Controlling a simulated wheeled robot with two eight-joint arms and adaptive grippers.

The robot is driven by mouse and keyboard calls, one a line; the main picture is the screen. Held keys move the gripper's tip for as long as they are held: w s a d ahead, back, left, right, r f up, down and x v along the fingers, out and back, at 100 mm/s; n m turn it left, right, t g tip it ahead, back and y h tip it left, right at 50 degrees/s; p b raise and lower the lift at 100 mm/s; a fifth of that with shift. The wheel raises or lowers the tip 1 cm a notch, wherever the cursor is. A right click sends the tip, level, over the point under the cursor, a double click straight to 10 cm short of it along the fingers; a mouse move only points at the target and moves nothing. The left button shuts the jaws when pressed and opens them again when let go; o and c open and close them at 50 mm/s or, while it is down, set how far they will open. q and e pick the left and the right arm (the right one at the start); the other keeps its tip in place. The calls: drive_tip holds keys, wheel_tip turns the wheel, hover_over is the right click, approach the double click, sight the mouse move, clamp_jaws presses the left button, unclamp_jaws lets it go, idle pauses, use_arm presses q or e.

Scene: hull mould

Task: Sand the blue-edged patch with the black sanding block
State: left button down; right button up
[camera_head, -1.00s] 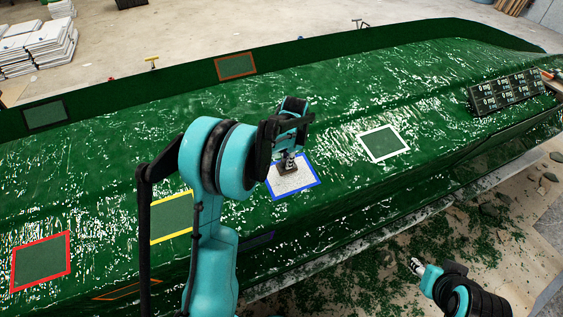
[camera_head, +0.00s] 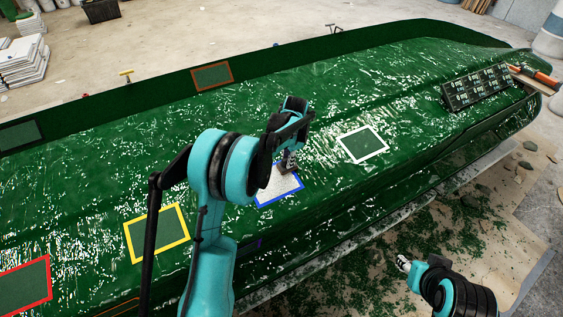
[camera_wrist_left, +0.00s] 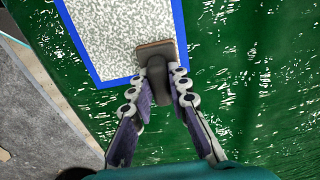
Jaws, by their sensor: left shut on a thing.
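The blue-edged patch (camera_head: 274,189) lies on the green hull; its inside is speckled white and grey. My left gripper (camera_head: 289,158) is over its upper right part in the head view and partly hides it. In the left wrist view the patch (camera_wrist_left: 115,38) fills the top, and my left gripper (camera_wrist_left: 158,88) is shut on the dark handle of the black sanding block (camera_wrist_left: 157,74). The block's brownish base lies at the patch's lower right corner, close to the blue border. Whether it touches the surface is hard to tell. My right gripper (camera_head: 404,264) is at the lower right, away from the hull; its fingers are unclear.
Other framed patches lie on the hull: white (camera_head: 362,145), yellow (camera_head: 157,233), red (camera_head: 24,287) and orange (camera_head: 212,76). A black rack (camera_head: 477,87) stands at the hull's far right. Green scraps (camera_head: 385,250) litter the floor in front.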

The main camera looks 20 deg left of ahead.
use_arm(q)
drive_tip(key=shift+w+d, duration=0.25)
drive_tip(key=shift+w, duration=0.05)
drive_tip(key=shift+s+d+r+p, duration=0.15)
drive_tip(key=shift+r+p, duration=0.6)
drive_tip(key=shift+r, duration=0.4)
drive_tip(key=shift+s+d+r+p, duration=0.1)
drive_tip(key=shift+r+p, duration=0.6)
drive_tip(key=shift+r, duration=0.5)
drive_tip(key=shift+s+d+r+p, duration=0.15)
drive_tip(key=shift+r+p, duration=0.6)
drive_tip(key=shift+r, duration=0.4)
